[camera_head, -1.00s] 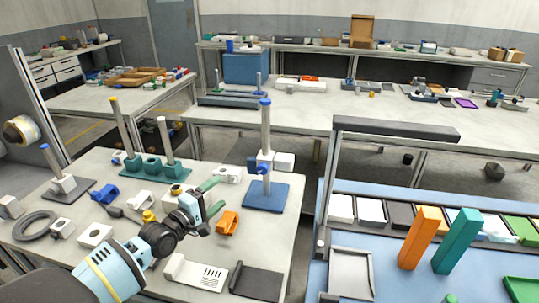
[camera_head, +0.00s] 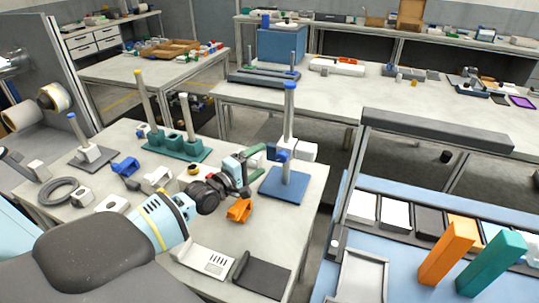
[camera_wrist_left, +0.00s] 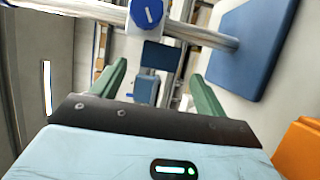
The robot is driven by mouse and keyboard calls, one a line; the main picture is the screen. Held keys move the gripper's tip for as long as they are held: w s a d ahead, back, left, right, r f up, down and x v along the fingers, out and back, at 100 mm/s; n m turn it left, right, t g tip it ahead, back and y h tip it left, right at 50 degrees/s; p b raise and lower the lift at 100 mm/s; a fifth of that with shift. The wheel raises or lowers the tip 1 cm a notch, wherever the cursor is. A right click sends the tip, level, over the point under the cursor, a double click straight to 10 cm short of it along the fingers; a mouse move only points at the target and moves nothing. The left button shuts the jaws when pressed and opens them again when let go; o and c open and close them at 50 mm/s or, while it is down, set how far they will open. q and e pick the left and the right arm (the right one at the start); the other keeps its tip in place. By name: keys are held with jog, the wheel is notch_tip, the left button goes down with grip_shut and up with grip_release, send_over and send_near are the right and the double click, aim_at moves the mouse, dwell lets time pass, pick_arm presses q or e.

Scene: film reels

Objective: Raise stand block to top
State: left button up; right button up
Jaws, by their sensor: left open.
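The stand has a blue base plate (camera_head: 283,187), a grey upright post (camera_head: 289,115) with a blue cap, and a white block (camera_head: 305,151) around the post, a little below mid-height. A blue knob (camera_head: 283,155) sits on the block's left side. In the left wrist view the post (camera_wrist_left: 215,38) lies sideways, with the blue knob (camera_wrist_left: 147,12) near the top edge and the base plate (camera_wrist_left: 250,45) at right. My left gripper (camera_head: 256,168) is open, its green fingers just left of the stand, apart from the block. My right gripper is not in view.
An orange clamp (camera_head: 239,209) lies below my left gripper. A teal double-post stand (camera_head: 180,148) and a smaller grey stand (camera_head: 92,155) stand to the left. White (camera_head: 204,259) and dark (camera_head: 262,275) parts lie at the table's front. Orange (camera_head: 449,250) and teal (camera_head: 491,262) blocks stand at right.

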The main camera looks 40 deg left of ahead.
aim_at(269, 154)
pick_arm(q)
jog(key=shift+w+d, duration=0.2)
jog(key=shift+w, duration=1.05)
jog(key=shift+w+d, duration=0.2)
jog(key=shift+w, duration=1.05)
